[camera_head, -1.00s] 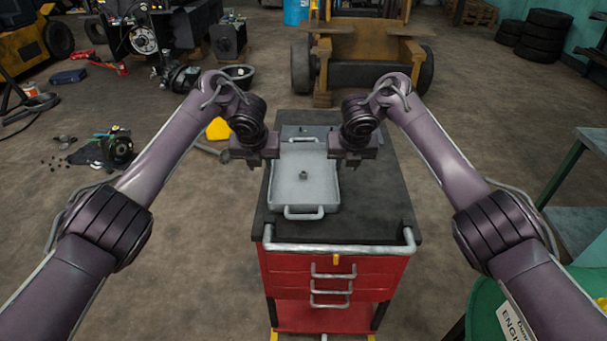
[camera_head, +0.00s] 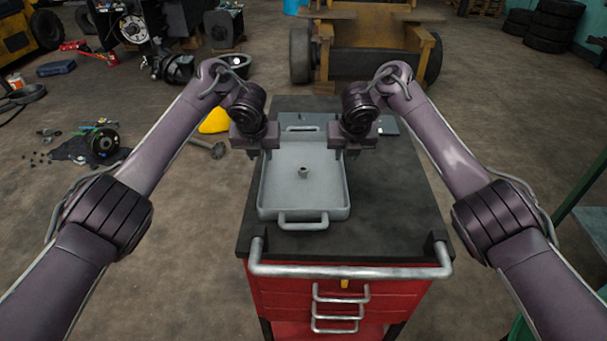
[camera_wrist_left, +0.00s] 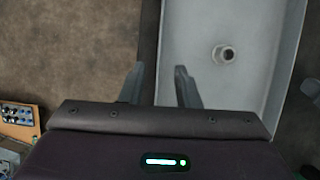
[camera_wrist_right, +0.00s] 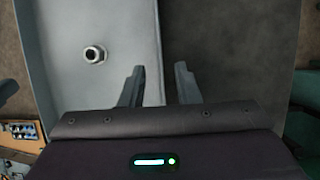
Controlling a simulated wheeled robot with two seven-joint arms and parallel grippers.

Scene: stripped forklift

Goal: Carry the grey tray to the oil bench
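The grey tray (camera_head: 282,197) lies flat on the dark top of a red tool cart (camera_head: 400,215), with a handle at its near end and another at its far end. A small metal nut-like fitting (camera_head: 303,172) sits inside it. My left gripper (camera_head: 252,154) is at the tray's left wall, and my right gripper (camera_head: 353,153) is at its right wall. In the left wrist view the open fingers (camera_wrist_left: 160,88) lie either side of the tray's wall. In the right wrist view the fingers (camera_wrist_right: 159,86) look the same. I cannot identify the oil bench for sure.
A green-framed bench (camera_head: 592,222) is cut off at the right edge. The cart's handle rail (camera_head: 350,271) faces me. A yellow machine (camera_head: 375,60) stands beyond the cart. Loose parts (camera_head: 103,142) lie on the floor at left.

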